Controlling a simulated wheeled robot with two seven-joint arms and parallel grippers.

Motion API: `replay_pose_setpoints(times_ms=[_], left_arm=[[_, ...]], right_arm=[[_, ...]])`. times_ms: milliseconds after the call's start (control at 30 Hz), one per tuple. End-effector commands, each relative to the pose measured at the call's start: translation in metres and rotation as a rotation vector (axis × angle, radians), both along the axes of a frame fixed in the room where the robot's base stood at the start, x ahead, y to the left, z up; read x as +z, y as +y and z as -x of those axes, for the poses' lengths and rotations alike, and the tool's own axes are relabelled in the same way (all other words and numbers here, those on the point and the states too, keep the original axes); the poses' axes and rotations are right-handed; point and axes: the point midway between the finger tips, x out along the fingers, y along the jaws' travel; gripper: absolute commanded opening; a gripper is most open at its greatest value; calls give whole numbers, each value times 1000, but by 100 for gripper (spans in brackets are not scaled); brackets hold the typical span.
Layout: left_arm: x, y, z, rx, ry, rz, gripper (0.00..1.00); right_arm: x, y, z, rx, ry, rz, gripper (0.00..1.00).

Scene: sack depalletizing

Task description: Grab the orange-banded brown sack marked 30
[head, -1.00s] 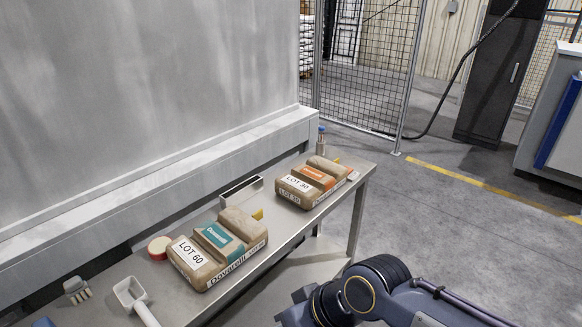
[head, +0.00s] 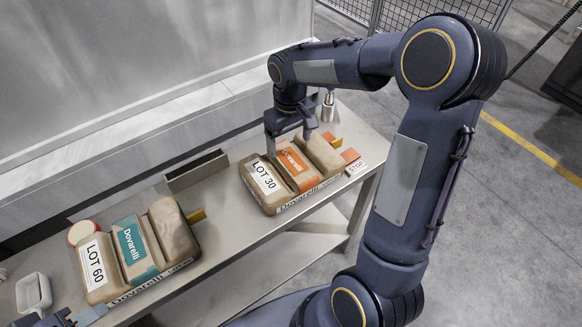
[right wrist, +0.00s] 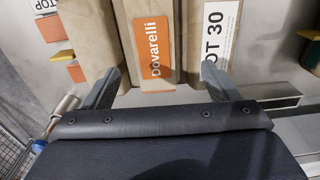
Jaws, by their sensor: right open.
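The brown sack with the orange band and the LOT 30 label (head: 268,187) lies on the metal table, with three raised lobes. It also shows in the right wrist view (right wrist: 180,20). My right gripper (head: 289,145) is open over its far side, fingers pointing down. In the right wrist view its fingertips (right wrist: 158,80) stand apart, one on each side of the orange-banded middle lobe. Whether they touch the sack, I cannot tell. A dark part at the bottom left corner looks like my left gripper (head: 58,319), mostly cut off; its jaws are unclear.
A teal-banded LOT 60 sack (head: 132,250) lies to the left on the table (head: 225,220). A metal holder (head: 195,170), a round red-rimmed tub (head: 82,232) and a white scoop (head: 33,293) are nearby. A STOP card (head: 356,168) and a bottle (head: 328,105) are at the right.

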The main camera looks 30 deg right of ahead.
Motion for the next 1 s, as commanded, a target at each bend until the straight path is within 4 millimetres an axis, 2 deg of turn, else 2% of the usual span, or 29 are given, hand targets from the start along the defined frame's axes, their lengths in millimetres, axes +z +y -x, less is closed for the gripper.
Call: replay_pose_setpoints(times_ms=[367,600,900,1000], left_arm=[[9,0,0,0,0,0,36],[16,0,0,0,0,0,36],[16,0,0,0,0,0,36],[16,0,0,0,0,0,36]], right_arm=[[-41,-2,-2,4,12,6,82],[-76,-3,-1,3,11,5,82],[-81,-3,-1,3,7,5,82],[-81,-3,-1,3,7,5,70]])
